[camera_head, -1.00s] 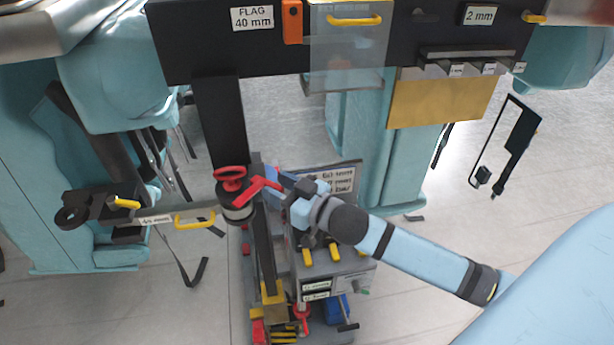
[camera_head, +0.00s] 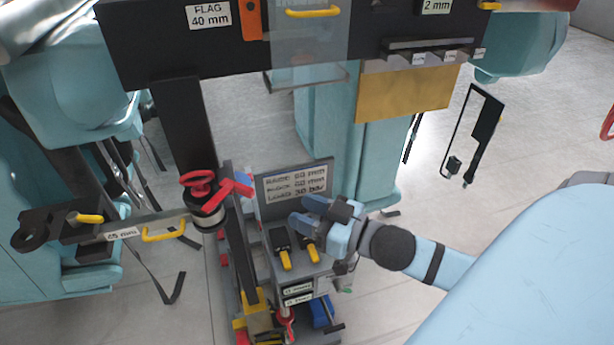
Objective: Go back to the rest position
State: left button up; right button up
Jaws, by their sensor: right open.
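My right gripper (camera_head: 307,215) is open and empty. It hovers in front of the small labelled sign board (camera_head: 277,190), over the grey control box (camera_head: 317,269) with its yellow-tipped levers (camera_head: 285,259). The red lever (camera_head: 236,188) and the red handwheel (camera_head: 198,179) on the black post stand to its left, apart from it. The blue right arm reaches in from the right edge. My left gripper is not in view.
A black beam (camera_head: 165,52) with a "FLAG 40 mm" label spans the top. A clear panel (camera_head: 305,40) and a brass-coloured plate (camera_head: 405,92) hang from it. Teal seats (camera_head: 65,85) stand on the left.

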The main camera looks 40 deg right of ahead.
jog(key=shift+f, duration=0.1)
dwell(0.4)
jog(key=s+a+f+g+h+p, duration=0.1)
jog(key=s+a+f+g+p, duration=0.2)
jog(key=f, duration=0.8)
jog(key=s+a+f+m+g+h+p, duration=0.1)
jog(key=s+a+f+g+h+p, duration=0.1)
jog(key=a+f, duration=0.4)
notch_tip(320, 180, down, 5)
jog(key=shift+s+a+r+g+p, duration=0.15)
jog(key=shift+s+g+p, duration=0.4)
jog(key=shift+s, duration=0.65)
